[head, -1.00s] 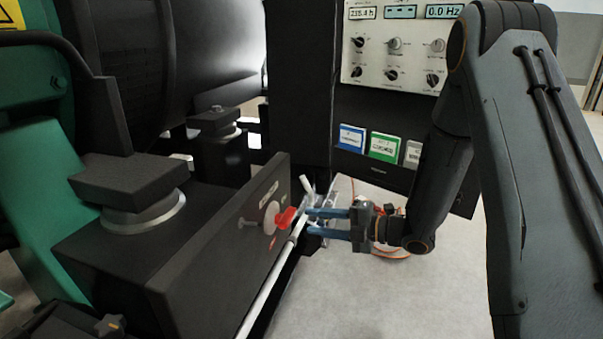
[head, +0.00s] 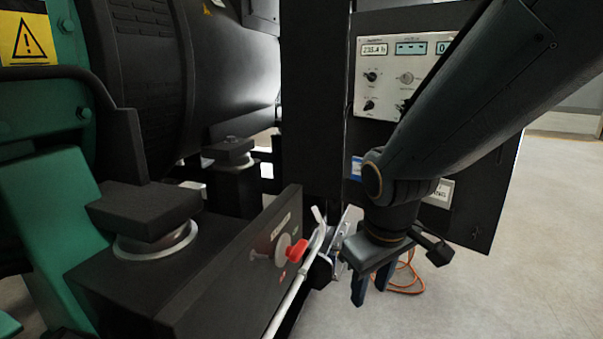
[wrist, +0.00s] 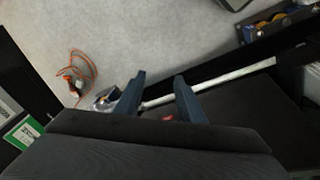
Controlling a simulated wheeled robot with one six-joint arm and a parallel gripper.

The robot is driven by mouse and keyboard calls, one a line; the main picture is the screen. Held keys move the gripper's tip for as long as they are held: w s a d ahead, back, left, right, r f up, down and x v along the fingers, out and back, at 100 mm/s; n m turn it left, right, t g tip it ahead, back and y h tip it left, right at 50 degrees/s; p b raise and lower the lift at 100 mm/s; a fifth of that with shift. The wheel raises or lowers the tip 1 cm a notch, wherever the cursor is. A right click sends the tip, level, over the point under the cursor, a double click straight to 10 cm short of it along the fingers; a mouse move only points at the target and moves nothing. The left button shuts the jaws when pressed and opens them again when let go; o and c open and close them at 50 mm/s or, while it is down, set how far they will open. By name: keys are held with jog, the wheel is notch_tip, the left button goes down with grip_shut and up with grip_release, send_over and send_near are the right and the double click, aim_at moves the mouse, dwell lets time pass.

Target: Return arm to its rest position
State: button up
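My gripper (head: 372,288) hangs in front of the control cabinet in the head view, its blue fingers pointing down. The fingers are apart with nothing between them. In the wrist view my gripper (wrist: 160,88) also shows two spread fingers over the floor and a pale rod. My arm (head: 440,120) slants from the upper right down to the wrist and hides part of the control panel. The red switch handle (head: 297,250) on the black box is to the left of my gripper, apart from it.
The control cabinet (head: 490,190) with its panel (head: 380,75) stands behind my arm. A pale rod (head: 295,290) runs along the black box (head: 200,290). An orange cable (head: 410,275) lies on the floor. Open floor (head: 500,300) is at the right.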

jog(key=s+a+r+m+g, duration=0.2)
jog(key=s+m+g, duration=0.1)
jog(key=s, duration=0.9)
jog(key=d+r+m+p, duration=0.3)
jog(key=d+r+p, duration=0.5)
jog(key=p, duration=1)
jog(key=shift+w+d+r, duration=0.35)
jog(key=shift+d+r, duration=0.05)
jog(key=shift+r, duration=0.45)
